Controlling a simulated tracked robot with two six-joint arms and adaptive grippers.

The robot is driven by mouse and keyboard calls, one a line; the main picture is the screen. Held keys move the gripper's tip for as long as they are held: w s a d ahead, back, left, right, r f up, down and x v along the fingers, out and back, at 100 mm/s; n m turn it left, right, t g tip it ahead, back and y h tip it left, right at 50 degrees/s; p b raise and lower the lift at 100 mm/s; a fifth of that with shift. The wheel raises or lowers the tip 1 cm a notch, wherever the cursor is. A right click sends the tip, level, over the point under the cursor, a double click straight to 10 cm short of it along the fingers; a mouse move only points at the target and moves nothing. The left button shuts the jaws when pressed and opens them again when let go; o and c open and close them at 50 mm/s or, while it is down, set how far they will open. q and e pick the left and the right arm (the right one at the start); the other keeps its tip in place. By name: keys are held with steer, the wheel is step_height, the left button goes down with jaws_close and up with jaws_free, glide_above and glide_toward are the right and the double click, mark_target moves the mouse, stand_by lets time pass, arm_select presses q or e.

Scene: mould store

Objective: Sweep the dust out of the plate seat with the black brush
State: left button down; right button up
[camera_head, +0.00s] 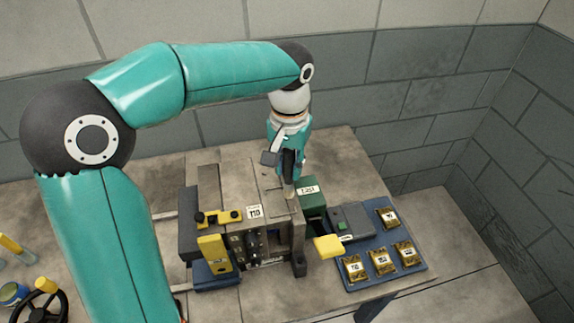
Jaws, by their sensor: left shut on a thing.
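My left gripper (288,172) points down over the middle of the machine block on the table. It is shut on a slim thing that fits the black brush, mostly hidden by the fingers. The lower end of it (289,191) shows at the top of the machine block (284,232). I cannot tell whether it touches the surface. The plate seat seems to be in the grey top of this block under the gripper, partly covered. Dust in it is too small to make out. My right gripper is not in view.
A green labelled block (312,197) stands just right of the gripper, with a yellow-ended part (327,246) in front. A blue tray (412,278) holds several labelled brown plates. Yellow clamps (218,217) sit at the left. A handwheel (42,308) is at lower left.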

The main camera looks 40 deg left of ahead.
arm_select(q)
step_height(320, 180, up, 3)
steer(key=shift+w+f+p, duration=0.1)
steer(key=shift+w+p, duration=0.05)
steer(key=shift+p, duration=0.85)
steer(key=shift+r+p, duration=0.95)
steer(key=shift+r, duration=0.2)
